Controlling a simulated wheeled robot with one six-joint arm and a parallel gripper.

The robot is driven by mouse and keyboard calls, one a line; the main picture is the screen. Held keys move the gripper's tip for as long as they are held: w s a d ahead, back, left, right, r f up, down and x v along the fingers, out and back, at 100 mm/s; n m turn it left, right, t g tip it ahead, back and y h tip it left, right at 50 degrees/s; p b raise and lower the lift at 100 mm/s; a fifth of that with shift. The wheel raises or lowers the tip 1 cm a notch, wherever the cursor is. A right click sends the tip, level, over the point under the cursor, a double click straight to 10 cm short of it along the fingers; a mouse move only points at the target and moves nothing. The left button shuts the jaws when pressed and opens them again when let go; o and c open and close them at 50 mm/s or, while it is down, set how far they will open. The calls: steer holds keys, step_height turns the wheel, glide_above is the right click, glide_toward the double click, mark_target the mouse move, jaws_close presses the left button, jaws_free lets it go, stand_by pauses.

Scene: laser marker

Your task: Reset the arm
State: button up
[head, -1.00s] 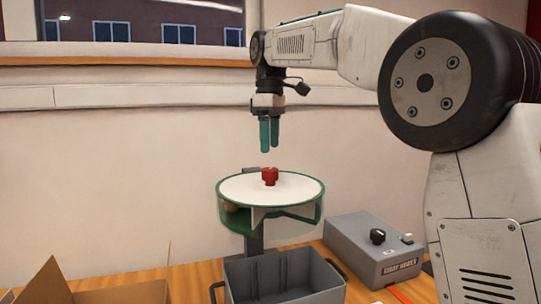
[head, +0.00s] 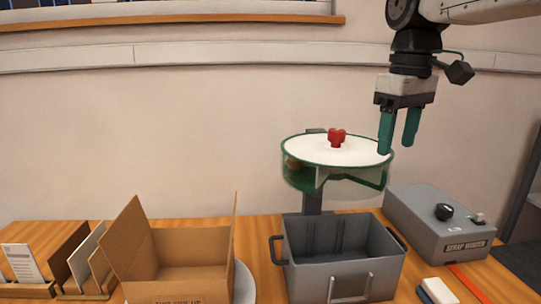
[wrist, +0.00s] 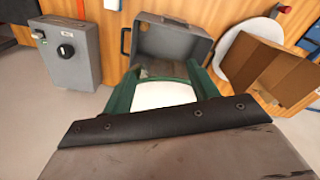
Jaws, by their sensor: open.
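My gripper (head: 398,133) is in the upper right of the head view, pointing down with its two green fingers apart and nothing between them. It appears above and in front of the right edge of the round white-topped turntable (head: 315,152), which has a green rim and a red knob (head: 337,137) on top. In the wrist view my gripper (wrist: 165,85) has its green fingers spread, with a white surface between them. The knob is not visible in the wrist view.
A grey bin (head: 340,280) stands below the turntable. The grey strap winder box (head: 440,222) is to its right. An open cardboard box (head: 190,275) and a card rack (head: 75,265) stand to the left. A white block (head: 437,290) lies at the front right.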

steer(key=s+d+f+m, duration=0.2)
steer(key=s+f+m, duration=0.1)
steer(key=s+f, duration=0.6)
steer(key=s+d+f+m, duration=0.1)
steer(key=s+f+m, duration=0.2)
steer(key=s+f, duration=0.6)
steer(key=s, duration=0.2)
steer(key=shift+s+d+f+t, duration=0.15)
steer(key=shift+s+d+t, duration=0.2)
steer(key=shift+t, duration=0.05)
